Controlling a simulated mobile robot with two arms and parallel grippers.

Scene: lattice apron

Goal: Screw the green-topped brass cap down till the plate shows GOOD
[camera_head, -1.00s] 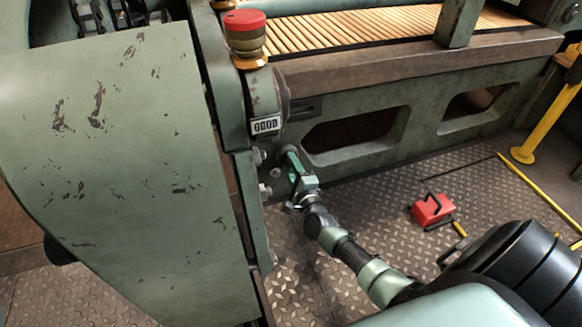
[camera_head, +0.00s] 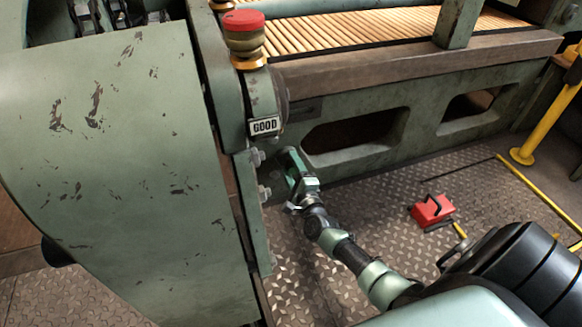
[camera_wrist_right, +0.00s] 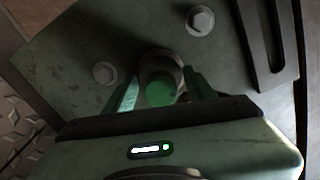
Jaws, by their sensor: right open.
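The plate (camera_head: 264,126) on the machine's upright reads GOOD in the head view. The green-topped cap (camera_wrist_right: 161,88) shows in the right wrist view, seated against the green machine panel. My right gripper (camera_wrist_right: 160,92) is open, with one finger on each side of the cap; I cannot tell whether either finger touches it. In the head view my right gripper (camera_head: 289,166) is beside the panel, below the plate, and the cap is hidden there. My left gripper is not in view.
A red-topped brass knob (camera_head: 244,38) stands above the plate. Bolt heads (camera_wrist_right: 200,20) stick out of the panel near the cap. A red box with a handle (camera_head: 432,210) lies on the tread-plate floor. A yellow post (camera_head: 545,125) stands at the right.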

